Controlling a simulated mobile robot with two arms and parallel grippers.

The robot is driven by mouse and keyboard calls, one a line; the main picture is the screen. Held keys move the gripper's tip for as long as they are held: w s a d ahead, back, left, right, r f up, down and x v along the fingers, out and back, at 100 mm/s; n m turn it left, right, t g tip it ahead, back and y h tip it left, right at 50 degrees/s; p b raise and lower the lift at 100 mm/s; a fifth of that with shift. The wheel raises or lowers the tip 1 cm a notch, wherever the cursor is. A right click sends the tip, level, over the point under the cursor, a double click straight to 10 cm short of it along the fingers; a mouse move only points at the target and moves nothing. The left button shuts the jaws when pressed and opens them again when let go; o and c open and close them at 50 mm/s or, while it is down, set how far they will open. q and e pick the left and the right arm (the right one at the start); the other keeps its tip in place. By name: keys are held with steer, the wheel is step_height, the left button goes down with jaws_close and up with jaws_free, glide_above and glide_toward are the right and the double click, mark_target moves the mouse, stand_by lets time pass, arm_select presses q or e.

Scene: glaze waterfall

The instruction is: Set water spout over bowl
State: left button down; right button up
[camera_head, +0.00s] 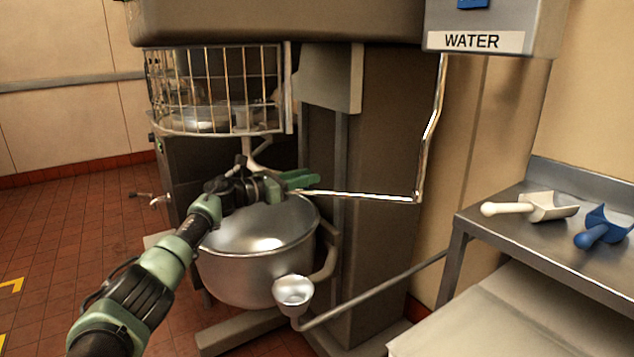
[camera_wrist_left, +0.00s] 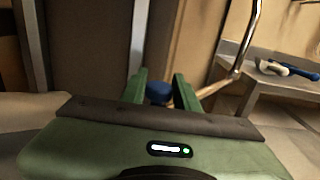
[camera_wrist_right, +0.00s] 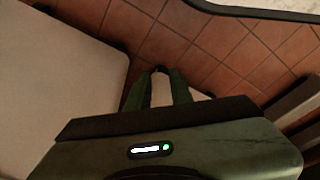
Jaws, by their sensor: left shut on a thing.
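The water spout (camera_head: 365,195) is a shiny metal pipe that drops from the box marked WATER (camera_head: 485,40) and bends left. My left gripper (camera_head: 306,184) is shut on its free end, at the back right part of the steel mixing bowl (camera_head: 255,270) in the picture. The gripper hides the very tip. In the left wrist view a blue piece (camera_wrist_left: 158,92) sits between the fingers (camera_wrist_left: 157,88), with the pipe (camera_wrist_left: 215,86) running off to the right. My right gripper (camera_wrist_right: 161,88) shows only in its own wrist view, open, low above the tiled floor.
A small funnel cup (camera_head: 293,290) on a drain pipe (camera_head: 375,290) stands in front of the bowl. The mixer's wire guard (camera_head: 215,90) is above the bowl.

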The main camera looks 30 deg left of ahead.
arm_select(q)
steer(key=shift+f, duration=0.15)
stand_by(0.3)
steer(key=c, duration=1.1)
jaws_free()
steer(key=shift+o, duration=0.2)
